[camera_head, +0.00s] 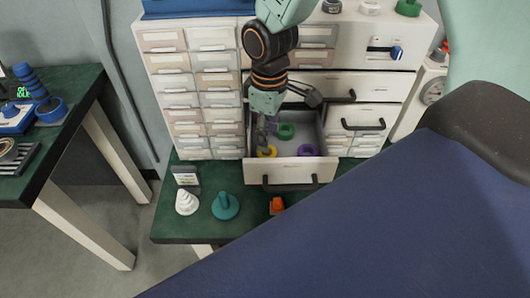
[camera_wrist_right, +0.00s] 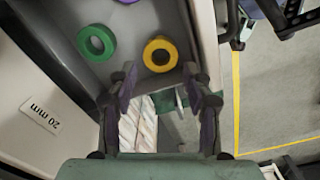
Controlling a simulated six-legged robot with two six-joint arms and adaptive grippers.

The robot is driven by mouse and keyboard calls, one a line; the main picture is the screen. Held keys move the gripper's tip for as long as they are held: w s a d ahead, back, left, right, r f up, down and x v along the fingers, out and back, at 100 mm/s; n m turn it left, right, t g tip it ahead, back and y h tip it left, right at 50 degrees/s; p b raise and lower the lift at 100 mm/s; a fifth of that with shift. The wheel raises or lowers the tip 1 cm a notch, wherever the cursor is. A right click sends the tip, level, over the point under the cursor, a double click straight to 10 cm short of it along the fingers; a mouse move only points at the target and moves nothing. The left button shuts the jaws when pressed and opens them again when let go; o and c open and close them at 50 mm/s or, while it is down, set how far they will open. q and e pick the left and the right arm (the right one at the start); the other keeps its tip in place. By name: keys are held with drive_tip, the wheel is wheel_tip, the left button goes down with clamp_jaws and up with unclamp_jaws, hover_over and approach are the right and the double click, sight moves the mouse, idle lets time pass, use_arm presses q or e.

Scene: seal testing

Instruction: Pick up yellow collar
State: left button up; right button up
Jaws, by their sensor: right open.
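The yellow collar (camera_head: 267,152) is a ring lying in the open drawer (camera_head: 290,172), at its left side in the head view. In the right wrist view the yellow collar (camera_wrist_right: 160,54) lies flat just beyond my fingertips, apart from them. My right gripper (camera_head: 266,130) reaches down over the drawer and partly covers the collar in the head view. In the wrist view its two fingers (camera_wrist_right: 160,88) stand apart with nothing between them. My left gripper is not seen.
A green collar (camera_head: 285,131) and a purple collar (camera_head: 307,150) share the drawer. The drawer walls stand close around my gripper. White, teal and orange parts sit on the green bench (camera_head: 165,228). A second table (camera_head: 75,95) stands at left.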

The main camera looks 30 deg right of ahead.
drive_tip(key=shift+s+a+f, duration=0.1)
drive_tip(key=shift+s+f, duration=0.1)
drive_tip(key=shift+f, duration=0.1)
drive_tip(key=f, duration=0.1)
drive_tip(key=f+b, duration=0.1)
drive_tip(key=f, duration=0.3)
drive_tip(key=shift+w+b, duration=0.35)
drive_tip(key=shift+s+a+r, duration=0.1)
drive_tip(key=shift+s+r, duration=0.05)
drive_tip(key=shift+s, duration=0.1)
drive_tip(key=shift+w, duration=0.2)
drive_tip(key=c, duration=0.4)
drive_tip(key=shift+s, duration=0.1)
drive_tip(key=c, duration=0.5)
drive_tip(key=shift+c, duration=0.5)
